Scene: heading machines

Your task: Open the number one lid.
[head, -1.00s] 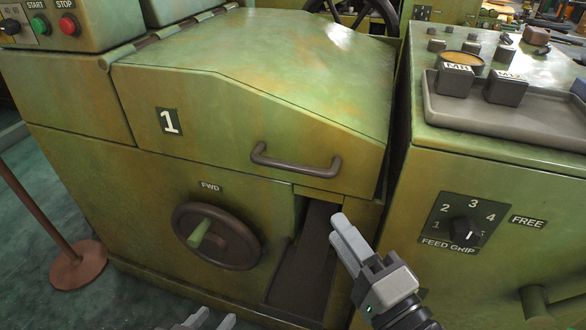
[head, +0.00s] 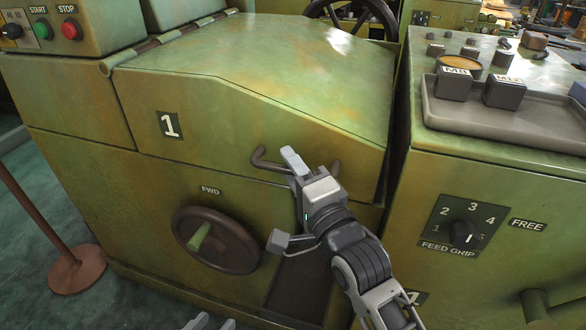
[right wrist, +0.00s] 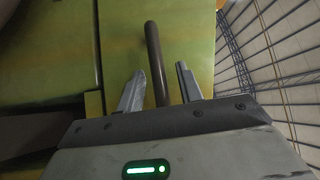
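The number one lid (head: 240,85) is a green sloped cover marked with a "1" plate (head: 169,125), and it lies closed on the machine. Its dark bar handle (head: 262,161) is on the front face. My right gripper (head: 292,158) is at the handle and hides its middle. In the right wrist view the handle (right wrist: 154,55) runs between the two fingers (right wrist: 156,88), which stand apart with gaps on both sides. My left gripper (head: 210,322) shows only its fingertips at the bottom edge, low in front of the machine; its opening is unclear.
A handwheel (head: 217,240) marked FWD sits below the lid. To the right stands a cabinet with a feed grip dial (head: 463,232) and a grey tray (head: 520,119) holding labelled blocks. A brown post (head: 45,223) stands at left. Start and stop buttons (head: 69,28) are at upper left.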

